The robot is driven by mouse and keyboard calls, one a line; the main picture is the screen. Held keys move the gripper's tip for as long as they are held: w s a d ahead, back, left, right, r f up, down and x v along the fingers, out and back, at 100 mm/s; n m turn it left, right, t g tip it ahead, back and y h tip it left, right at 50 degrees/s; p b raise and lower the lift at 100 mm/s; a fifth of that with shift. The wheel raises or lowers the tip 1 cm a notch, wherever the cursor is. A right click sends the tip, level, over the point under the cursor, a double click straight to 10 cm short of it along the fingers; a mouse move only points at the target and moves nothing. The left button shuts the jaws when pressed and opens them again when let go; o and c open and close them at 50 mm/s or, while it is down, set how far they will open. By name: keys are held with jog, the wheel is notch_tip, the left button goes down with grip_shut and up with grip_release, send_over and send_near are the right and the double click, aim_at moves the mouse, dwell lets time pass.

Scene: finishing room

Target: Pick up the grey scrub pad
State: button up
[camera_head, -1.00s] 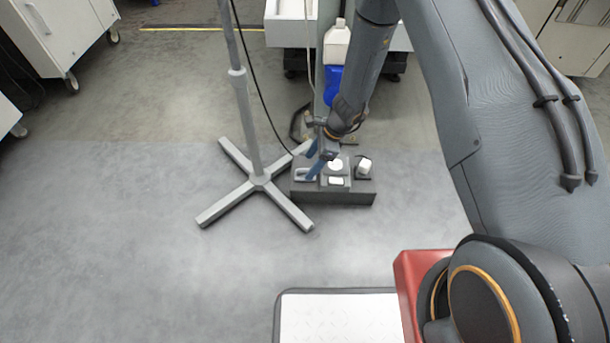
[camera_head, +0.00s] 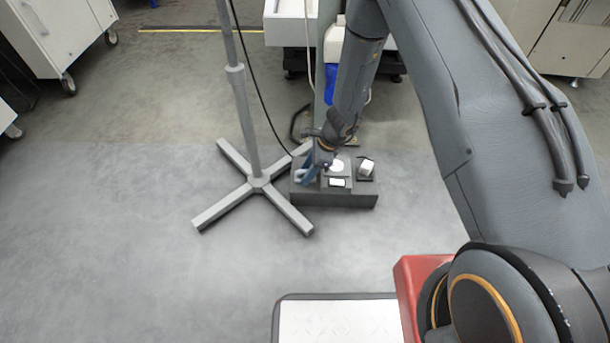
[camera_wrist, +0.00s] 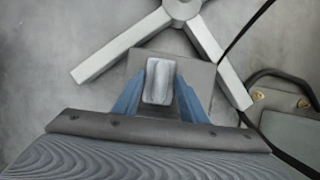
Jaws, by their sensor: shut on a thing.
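The grey scrub pad (camera_wrist: 159,88) is a small, light grey block between the two blue fingers of my gripper (camera_wrist: 160,76) in the wrist view. The fingers press on its left and right sides, and my gripper is shut on it. In the head view my gripper (camera_head: 309,172) is at the left end of a low dark grey block (camera_head: 345,200), and its fingers largely hide the pad. The pad is at or just above the block's top; I cannot tell whether it still touches.
A white round thing (camera_head: 338,166) and a small white block (camera_head: 367,167) are on the dark block, right of my gripper. A grey stand with a crossed foot (camera_head: 258,182) stands close on the left. Open floor lies in front.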

aim_at(307, 170)
notch_tip(307, 170, up, 10)
jog(key=p, duration=0.4)
dwell(0.3)
jog(key=o, duration=0.3)
jog(key=shift+c, duration=0.8)
